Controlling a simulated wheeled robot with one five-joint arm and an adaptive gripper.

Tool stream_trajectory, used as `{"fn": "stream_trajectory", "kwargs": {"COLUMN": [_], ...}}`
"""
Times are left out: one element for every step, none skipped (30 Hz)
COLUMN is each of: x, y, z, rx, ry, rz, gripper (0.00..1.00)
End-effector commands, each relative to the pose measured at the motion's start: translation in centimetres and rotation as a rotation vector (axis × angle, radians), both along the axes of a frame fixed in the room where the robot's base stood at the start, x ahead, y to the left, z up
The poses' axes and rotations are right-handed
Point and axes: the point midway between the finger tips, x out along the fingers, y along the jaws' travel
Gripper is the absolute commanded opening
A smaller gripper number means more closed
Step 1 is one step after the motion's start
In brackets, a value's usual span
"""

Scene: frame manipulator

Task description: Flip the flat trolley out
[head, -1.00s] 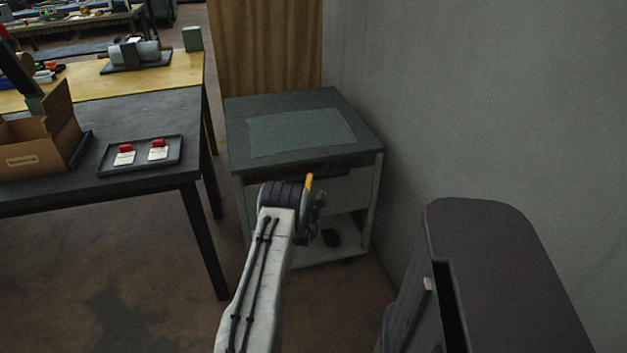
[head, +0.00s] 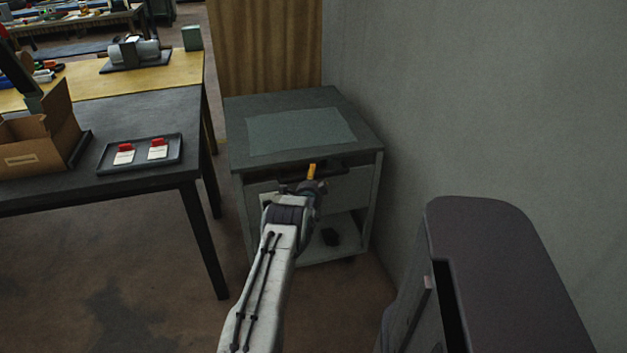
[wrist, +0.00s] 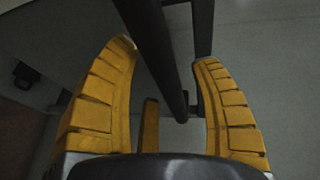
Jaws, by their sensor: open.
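A grey cabinet-like trolley (head: 238,135) with a flat top stands against the wall, in the middle of the head view. A dark handle bar (head: 346,160) runs along its front just under the top edge. My gripper (head: 311,173) is at this front edge, with one yellow finger showing; my arm hides part of the front. In the wrist view my gripper (wrist: 168,58) is open, its yellow fingers on either side of a dark bar (wrist: 170,75). The bar passes between them, with a gap to the right finger. Whether it touches the left finger I cannot tell.
A dark table (head: 150,200) with a black tray (head: 140,168) and an open cardboard box (head: 35,158) stands at the left. The grey wall (head: 480,100) closes the right side. Brown floor (head: 140,260) is free between the table and the trolley.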

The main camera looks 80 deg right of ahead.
Motion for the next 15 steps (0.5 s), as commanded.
{"fn": "stream_trajectory", "kwargs": {"x": [0.0, 0.0, 0.0, 0.0, 0.0, 0.0, 0.0, 0.0, 0.0, 0.0, 0.0, 0.0, 0.0, 0.0, 0.0], "y": [-0.1, -0.14, -0.19, -0.22, -0.25, -0.27, -0.28, -0.29, -0.29, -0.29, -0.29, -0.29, -0.28, -0.28, -0.28], "z": [-0.05, -0.06, -0.06, -0.05, -0.05, -0.04, -0.03, -0.02, -0.01, -0.01, -0.01, -0.01, -0.01, -0.01, -0.01], "rx": [-0.001, 0.0, 0.0, 0.0, 0.0, 0.0, 0.0, 0.0, 0.0, 0.0, 0.0, 0.0, 0.0, 0.0, 0.0], "ry": [0.0, 0.0, 0.0, 0.0, 0.0, 0.0, 0.0, 0.0, 0.0, 0.0, 0.0, 0.0, 0.0, 0.0, 0.0], "rz": [0.0, 0.0, 0.0, 0.0, 0.0, 0.0, 0.0, 0.0, 0.0, 0.0, 0.0, 0.0, 0.0, 0.0, 0.0], "gripper": [0.58, 0.58, 0.58, 0.58, 0.58, 0.58, 0.58, 0.58, 0.58, 0.58, 0.58, 0.58, 0.58, 0.58, 0.58]}}
